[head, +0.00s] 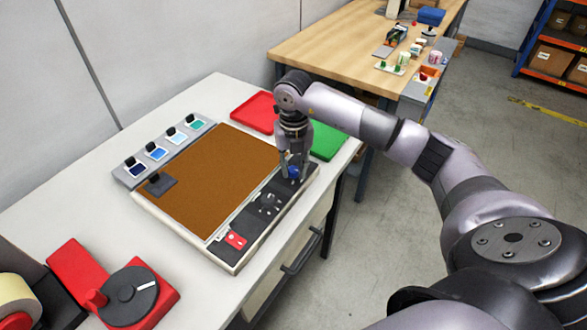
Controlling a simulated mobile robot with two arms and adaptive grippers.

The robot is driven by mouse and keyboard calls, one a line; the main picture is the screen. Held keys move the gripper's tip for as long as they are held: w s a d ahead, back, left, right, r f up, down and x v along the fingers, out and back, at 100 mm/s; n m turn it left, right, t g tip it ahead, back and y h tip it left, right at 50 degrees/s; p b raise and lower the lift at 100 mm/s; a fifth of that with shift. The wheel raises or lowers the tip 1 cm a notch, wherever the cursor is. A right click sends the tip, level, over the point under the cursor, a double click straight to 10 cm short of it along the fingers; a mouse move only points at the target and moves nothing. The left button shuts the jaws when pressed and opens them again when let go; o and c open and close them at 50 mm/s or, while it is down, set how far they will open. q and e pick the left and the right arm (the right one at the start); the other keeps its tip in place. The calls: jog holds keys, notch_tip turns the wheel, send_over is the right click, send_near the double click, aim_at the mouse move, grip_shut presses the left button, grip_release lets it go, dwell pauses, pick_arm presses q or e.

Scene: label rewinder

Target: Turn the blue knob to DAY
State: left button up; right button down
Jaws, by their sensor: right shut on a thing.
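The blue knob (294,173) stands on the dark panel strip (252,215) along the right side of the board unit. My right gripper (291,172) comes down onto it from above and is shut on it, with fingers on its sides. The gripper partly hides the knob. Any DAY mark and the knob's pointer are too small or hidden to read. My left gripper is not in view.
A brown board (215,180) fills the unit beside the panel. A red switch (235,240) sits at the panel's near end. A red tray (254,112) and a green tray (326,140) lie behind. A red rewinder (112,285) stands at the near left.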

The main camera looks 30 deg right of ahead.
aim_at(294, 169)
jog(key=n+b, duration=0.3)
jog(key=n, duration=0.2)
jog(key=shift+d+f+n+b, duration=0.1)
jog(key=shift+f+n+b, duration=0.05)
jog(key=shift+n+b, duration=1.25)
jog(key=shift+n, duration=1.1)
jog(key=c, duration=1.3)
grip_release()
jog(key=shift+c, duration=0.2)
jog(key=shift+r, duration=0.2)
notch_tip(294, 169, up, 12)
jog(key=shift+f, duration=0.1)
